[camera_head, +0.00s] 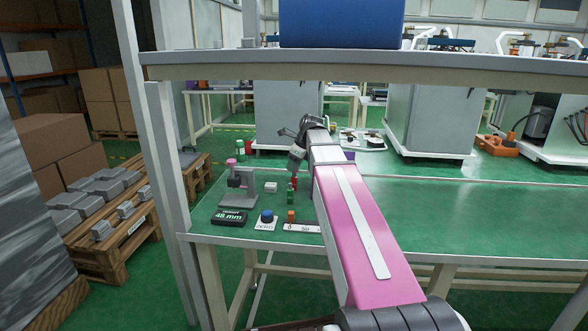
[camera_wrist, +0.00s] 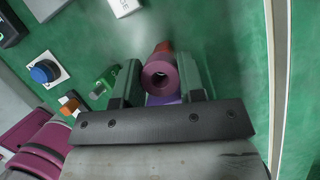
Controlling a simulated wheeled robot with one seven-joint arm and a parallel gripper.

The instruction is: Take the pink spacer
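In the head view my gripper (camera_head: 296,170) points down over the green table (camera_head: 430,215), near a small red piece. The pink tube is not clear there.
A grey gauge stand (camera_head: 239,188) with a pink piece on top (camera_head: 231,162), a 48 mm display (camera_head: 229,218) and a blue button (camera_head: 267,217) stand on the left. A white block (camera_head: 271,187) is nearby. A shelf (camera_head: 390,68) crosses above. The right table is clear.

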